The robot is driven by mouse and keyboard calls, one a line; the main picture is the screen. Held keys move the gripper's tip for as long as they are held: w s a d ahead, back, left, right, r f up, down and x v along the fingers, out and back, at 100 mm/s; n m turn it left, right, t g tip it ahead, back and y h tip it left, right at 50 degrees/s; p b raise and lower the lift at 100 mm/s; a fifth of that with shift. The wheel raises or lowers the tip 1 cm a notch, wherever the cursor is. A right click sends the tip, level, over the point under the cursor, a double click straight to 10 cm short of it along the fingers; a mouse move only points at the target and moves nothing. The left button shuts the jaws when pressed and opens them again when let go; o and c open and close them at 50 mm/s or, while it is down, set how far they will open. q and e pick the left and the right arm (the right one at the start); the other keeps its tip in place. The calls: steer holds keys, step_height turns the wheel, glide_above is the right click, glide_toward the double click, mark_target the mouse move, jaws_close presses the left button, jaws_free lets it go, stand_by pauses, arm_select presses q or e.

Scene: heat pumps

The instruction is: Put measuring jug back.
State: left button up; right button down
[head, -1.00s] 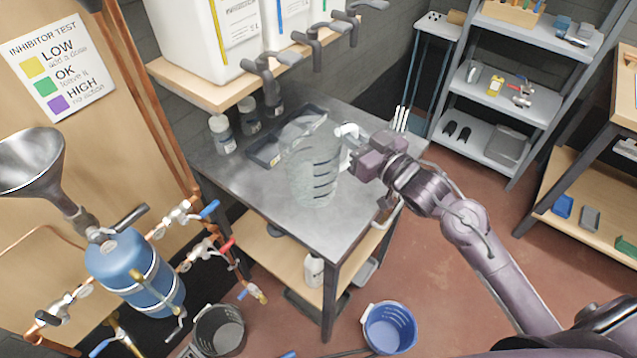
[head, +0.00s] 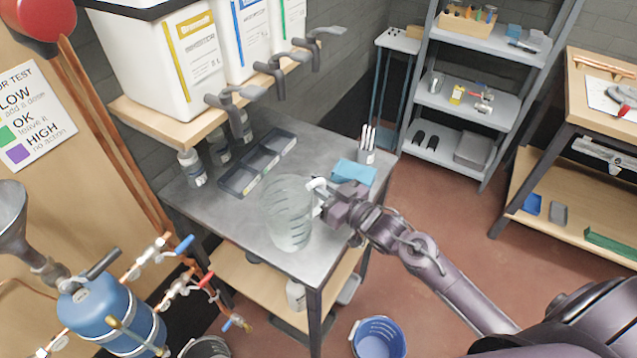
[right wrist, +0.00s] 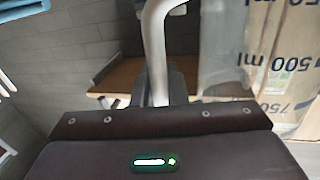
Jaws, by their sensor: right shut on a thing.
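The measuring jug (head: 287,215) is clear, with dark graduation marks and a pale handle (head: 317,185). It is upright over the front part of the grey steel table (head: 240,215); I cannot tell whether its base touches the top. My right gripper (head: 325,200) comes from the right and is shut on the handle. In the right wrist view, the handle (right wrist: 157,50) rises from between the fingers, and the jug's wall (right wrist: 285,60) with its ml marks is at the right. My left gripper is not in view.
A black divided tray (head: 258,162), a blue cloth (head: 354,173), a cup of white sticks (head: 366,150) and small bottles (head: 192,167) stand on the table. Large white containers (head: 165,55) with taps sit on the shelf above. A blue bucket (head: 378,338) is on the floor.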

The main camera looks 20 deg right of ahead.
steer(key=shift+w+f, duration=0.1)
steer(key=c, duration=1.5)
jaws_free()
steer(key=shift+o, duration=0.2)
steer(key=shift+d, duration=0.1)
steer(key=b+v, duration=0.2)
steer(key=v, duration=1)
